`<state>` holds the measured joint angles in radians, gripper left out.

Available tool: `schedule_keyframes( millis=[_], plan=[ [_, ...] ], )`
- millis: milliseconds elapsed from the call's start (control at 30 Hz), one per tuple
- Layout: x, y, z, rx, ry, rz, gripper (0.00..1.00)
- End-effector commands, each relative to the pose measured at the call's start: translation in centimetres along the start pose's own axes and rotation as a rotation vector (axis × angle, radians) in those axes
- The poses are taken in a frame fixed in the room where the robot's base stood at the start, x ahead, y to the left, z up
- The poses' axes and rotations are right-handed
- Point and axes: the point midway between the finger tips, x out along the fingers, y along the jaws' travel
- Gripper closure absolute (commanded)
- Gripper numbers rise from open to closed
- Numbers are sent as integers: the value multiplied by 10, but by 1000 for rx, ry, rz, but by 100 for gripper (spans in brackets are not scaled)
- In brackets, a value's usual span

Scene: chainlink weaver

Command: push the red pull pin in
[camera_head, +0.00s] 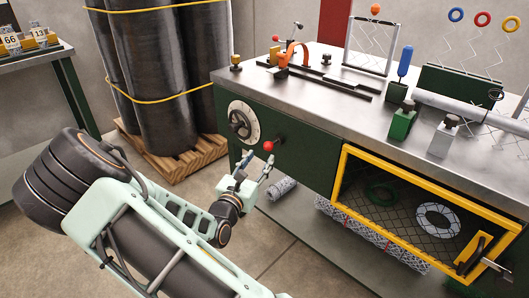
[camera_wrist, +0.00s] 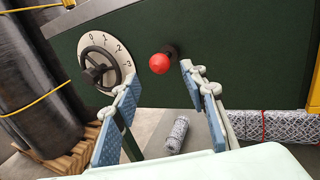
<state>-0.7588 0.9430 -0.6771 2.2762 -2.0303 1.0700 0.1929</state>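The red pull pin (camera_head: 268,146) has a round red knob on a dark shaft, standing out from the dark green front panel of the workbench. In the wrist view its red knob (camera_wrist: 159,63) shows near the upper middle, between the two finger lines. My gripper (camera_head: 257,164) is open and empty, just below and in front of the knob in the head view. In the wrist view the blue-padded fingers of my gripper (camera_wrist: 160,78) are spread on either side of the knob. I cannot tell whether either finger touches it.
A black handwheel on a numbered dial (camera_wrist: 100,62) sits left of the pin. A yellow-framed mesh door (camera_head: 440,187) is to the right. A mesh roll (camera_head: 282,187) lies on the shelf below. Tall dark rolls (camera_head: 165,75) stand on a pallet behind.

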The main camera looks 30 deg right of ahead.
Motion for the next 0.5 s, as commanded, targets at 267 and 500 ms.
schedule_keyframes(
  millis=[267,500],
  plan=[
    [-46,0,0,1,0,0,60],
    [-54,0,0,1,-2,-1,60]
  ],
)
